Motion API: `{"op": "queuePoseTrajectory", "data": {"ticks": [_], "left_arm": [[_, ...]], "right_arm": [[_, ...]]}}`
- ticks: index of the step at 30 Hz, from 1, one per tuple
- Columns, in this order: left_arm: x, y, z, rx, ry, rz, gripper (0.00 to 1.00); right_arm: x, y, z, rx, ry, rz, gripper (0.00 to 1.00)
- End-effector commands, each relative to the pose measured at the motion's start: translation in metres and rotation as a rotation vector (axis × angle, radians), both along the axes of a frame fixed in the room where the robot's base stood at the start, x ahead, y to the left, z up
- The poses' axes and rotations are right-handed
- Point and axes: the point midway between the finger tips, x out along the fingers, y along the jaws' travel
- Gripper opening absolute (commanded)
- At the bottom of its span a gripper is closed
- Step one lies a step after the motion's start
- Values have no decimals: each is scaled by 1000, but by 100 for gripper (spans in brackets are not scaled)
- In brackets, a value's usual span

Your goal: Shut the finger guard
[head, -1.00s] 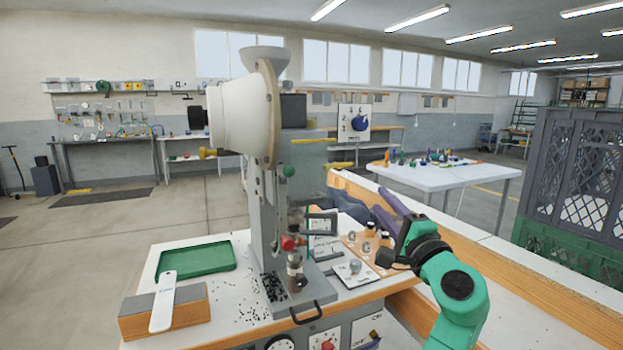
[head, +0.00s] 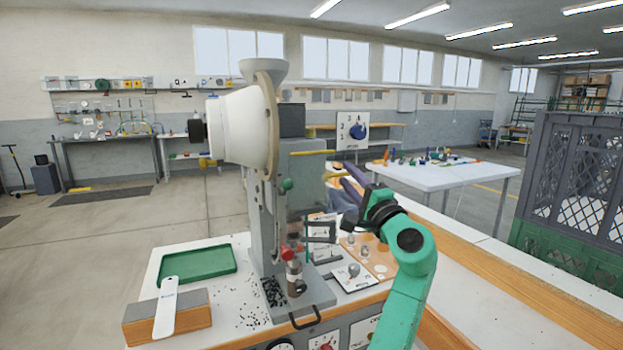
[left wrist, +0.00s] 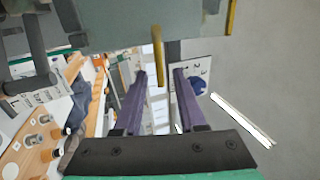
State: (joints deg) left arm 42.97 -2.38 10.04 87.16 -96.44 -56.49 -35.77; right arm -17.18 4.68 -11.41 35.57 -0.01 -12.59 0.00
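The eyelet press (head: 266,200) stands on the workbench, with its white round housing on top. What looks like the finger guard (head: 306,178) is a tinted see-through panel on its right side, standing out with yellow bars. One yellow bar (head: 310,152) runs along its top; another shows beside my fingers. My left gripper (head: 345,174) has purple fingers, open, by the panel's right end. In the left wrist view the fingers (left wrist: 160,73) stand apart, with a yellow bar (left wrist: 157,55) between their tips; I cannot tell whether they touch it. My right gripper is not in view.
A green tray (head: 197,263) and a block with a white scoop (head: 167,308) lie left of the press. Small dark eyelets are scattered by its base. A wooden board (head: 378,258) with small parts lies under my left arm. Grey and green crates (head: 575,200) stand at right.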

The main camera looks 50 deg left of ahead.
Motion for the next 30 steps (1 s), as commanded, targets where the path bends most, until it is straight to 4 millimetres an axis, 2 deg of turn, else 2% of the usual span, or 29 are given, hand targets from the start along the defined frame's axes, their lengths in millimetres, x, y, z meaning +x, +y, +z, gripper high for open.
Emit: {"op": "queuePoseTrajectory", "data": {"ticks": [2, 3, 6, 12, 19, 30], "left_arm": [[0, 0, 0, 0, 0, 0, 40], [0, 0, 0, 0, 0, 0, 36], [0, 0, 0, 0, 0, 0, 0], [0, -1, -1, 0, 0, 0, 0], [-5, -17, -3, 0, 0, 0, 0], [-8, -25, -6, -1, 0, 0, 0]], "right_arm": [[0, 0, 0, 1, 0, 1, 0], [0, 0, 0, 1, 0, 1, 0], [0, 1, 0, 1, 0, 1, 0], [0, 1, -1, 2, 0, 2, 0], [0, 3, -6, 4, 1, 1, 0], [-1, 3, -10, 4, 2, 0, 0]]}}
